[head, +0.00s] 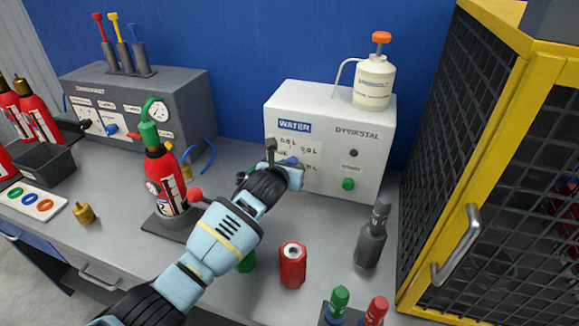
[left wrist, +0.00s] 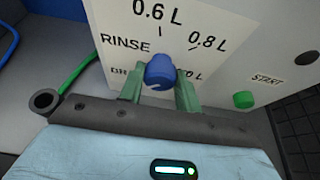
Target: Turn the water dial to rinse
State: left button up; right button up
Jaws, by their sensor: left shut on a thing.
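The white water box (head: 380,165) carries a WATER label and the blue water dial (head: 292,160). In the left wrist view the dial (left wrist: 160,71) is ringed by marks reading RINSE, 0.6 L and 0.8 L, with others partly hidden. RINSE is to the dial's upper left. I cannot tell clearly which mark the dial points to. My left gripper (left wrist: 160,88) has its two green fingers on either side of the dial, shut on it. In the head view my left arm reaches in and hides part of the dial face. My right gripper is not in view.
A green START button (head: 348,184) is right of the dial. A pump bottle (head: 374,80) stands on the box. A red extinguisher (head: 166,180) stands left of my arm. A red cylinder (head: 292,265) and a grey bottle (head: 373,235) stand in front. A yellow-framed cage (head: 480,150) bounds the right.

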pick_arm(q)
jog(key=shift+m+y, duration=0.7)
jog(key=shift+m, duration=0.3)
jog(key=shift+d+m+t+y, duration=0.1)
jog(key=shift+m+t+y, duration=0.6)
jog(key=shift+m, duration=0.5)
jog(key=m, duration=0.1)
jog(key=m+t+y, duration=0.1)
jog(key=m, duration=0.1)
jog(key=shift+d+f+m+y, duration=0.1)
jog(key=shift+f+m+y, duration=0.05)
jog(key=shift+m+y, duration=0.15)
jog(key=o, duration=1)
jog(key=shift+c, duration=0.2)
jog(key=shift+s, duration=0.15)
